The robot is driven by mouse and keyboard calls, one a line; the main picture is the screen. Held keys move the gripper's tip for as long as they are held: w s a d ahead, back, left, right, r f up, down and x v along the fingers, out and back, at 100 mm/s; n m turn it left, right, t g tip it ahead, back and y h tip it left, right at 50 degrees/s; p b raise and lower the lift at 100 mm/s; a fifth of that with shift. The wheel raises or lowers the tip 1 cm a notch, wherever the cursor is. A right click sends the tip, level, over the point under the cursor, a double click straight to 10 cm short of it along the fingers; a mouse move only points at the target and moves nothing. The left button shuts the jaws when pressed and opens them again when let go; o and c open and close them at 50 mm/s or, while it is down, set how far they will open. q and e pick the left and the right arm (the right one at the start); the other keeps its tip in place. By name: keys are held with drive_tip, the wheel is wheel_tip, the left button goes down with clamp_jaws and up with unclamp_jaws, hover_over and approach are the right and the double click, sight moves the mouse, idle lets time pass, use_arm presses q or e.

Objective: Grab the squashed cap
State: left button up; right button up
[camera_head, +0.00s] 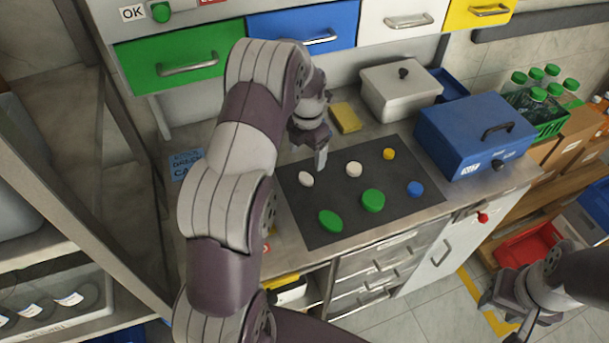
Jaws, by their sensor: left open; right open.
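Several caps lie on a dark mat (310,228) on the steel worktop. Two are green, a left one (330,221) and a right one (373,200). Two are white, a left one (306,179) and a right one (354,169). One is yellow (389,154) and one is blue (415,188). The left green and left white caps look more oval than the others; I cannot tell for sure which is squashed. My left gripper (321,160) is open and empty, above the mat's back edge between the white caps. My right gripper (503,318) is open, low at the right, away from the worktop.
A yellow sponge (346,118), a lidded grey box (400,92) and a blue toolbox (474,134) stand behind and right of the mat. Green (170,71), blue (305,26), white and yellow drawers hang above. A crate of green-capped bottles (540,112) is at the far right.

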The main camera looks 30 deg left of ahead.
sight(306, 177)
use_arm(q)
drive_tip(key=f, duration=0.1)
drive_tip(key=d+f+p, duration=0.1)
drive_tip(key=f, duration=0.1)
drive_tip(key=shift+s+f, duration=0.1)
drive_tip(key=shift+f, duration=0.05)
drive_tip(key=f, duration=0.2)
drive_tip(key=a+f+p, duration=0.1)
drive_tip(key=f, duration=0.1)
drive_tip(key=shift+s+f, duration=0.2)
drive_tip(key=shift+f, duration=0.15)
drive_tip(key=shift+d+r, duration=0.1)
drive_tip(key=shift+d, duration=0.05)
drive_tip(key=shift+c, duration=0.5)
drive_tip(key=c, duration=1)
use_arm(e)
drive_tip(key=shift+d+r, duration=0.2)
drive_tip(key=shift+r, duration=0.35)
drive_tip(key=shift+d+r, duration=0.15)
drive_tip(key=shift+r, duration=0.35)
use_arm(q)
drive_tip(key=shift+c, duration=0.2)
